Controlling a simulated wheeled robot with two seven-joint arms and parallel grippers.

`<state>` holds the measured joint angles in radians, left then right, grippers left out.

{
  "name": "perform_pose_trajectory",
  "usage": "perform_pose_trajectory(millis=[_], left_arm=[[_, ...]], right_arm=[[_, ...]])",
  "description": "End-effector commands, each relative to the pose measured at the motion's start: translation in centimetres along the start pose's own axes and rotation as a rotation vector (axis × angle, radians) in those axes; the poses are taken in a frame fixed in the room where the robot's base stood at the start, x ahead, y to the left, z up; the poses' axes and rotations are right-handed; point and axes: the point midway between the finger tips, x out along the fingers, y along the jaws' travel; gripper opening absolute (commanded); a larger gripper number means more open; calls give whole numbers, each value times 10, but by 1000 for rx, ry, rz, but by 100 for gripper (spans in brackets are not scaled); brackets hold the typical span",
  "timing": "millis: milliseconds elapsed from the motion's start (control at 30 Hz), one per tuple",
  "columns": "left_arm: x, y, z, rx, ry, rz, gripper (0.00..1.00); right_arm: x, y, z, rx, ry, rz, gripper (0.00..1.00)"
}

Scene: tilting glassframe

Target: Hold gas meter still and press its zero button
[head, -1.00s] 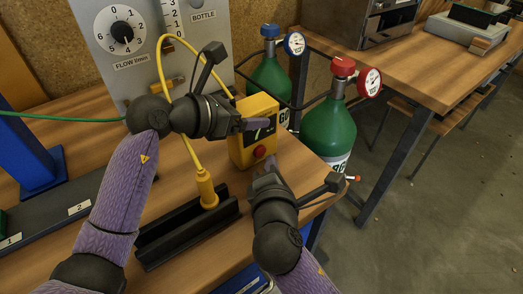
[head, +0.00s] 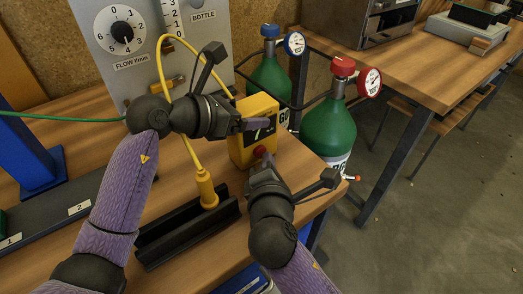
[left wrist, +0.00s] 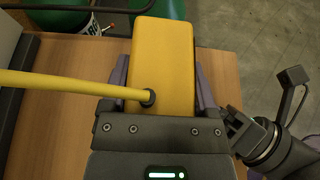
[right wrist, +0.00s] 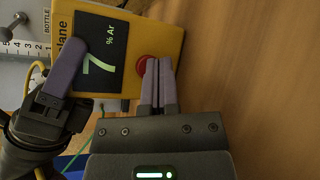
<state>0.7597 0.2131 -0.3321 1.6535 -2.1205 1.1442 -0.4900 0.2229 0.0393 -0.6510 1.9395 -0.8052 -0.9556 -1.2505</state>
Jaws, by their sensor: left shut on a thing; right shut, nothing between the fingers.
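The yellow gas meter (head: 247,145) stands upright on the wooden table. My left gripper (head: 258,125) is shut on its body, one finger across the front by the screen. In the left wrist view the meter's yellow top (left wrist: 160,60) lies between both fingers. In the right wrist view its screen (right wrist: 97,57) reads 7 % Ar, partly covered by my left finger. The red button (right wrist: 145,67) is on its front. My right gripper (right wrist: 157,62) is shut and empty, its tips at the button's edge; whether they touch is unclear.
A yellow hose (head: 161,65) runs from the meter to a yellow probe (head: 207,190) in a black rail (head: 165,240). The grey flow panel (head: 110,65) stands behind. Green cylinders (head: 328,130) stand past the table's right edge.

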Motion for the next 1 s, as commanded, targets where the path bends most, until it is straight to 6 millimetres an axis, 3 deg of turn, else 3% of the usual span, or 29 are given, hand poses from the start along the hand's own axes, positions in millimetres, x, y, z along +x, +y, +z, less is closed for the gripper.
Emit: perform_pose_trajectory(millis=[1000], left_arm=[[0, 0, 0, -1, 0, -2, 0]], right_arm=[[6, 4, -4, 0, 0, 1, 0]])
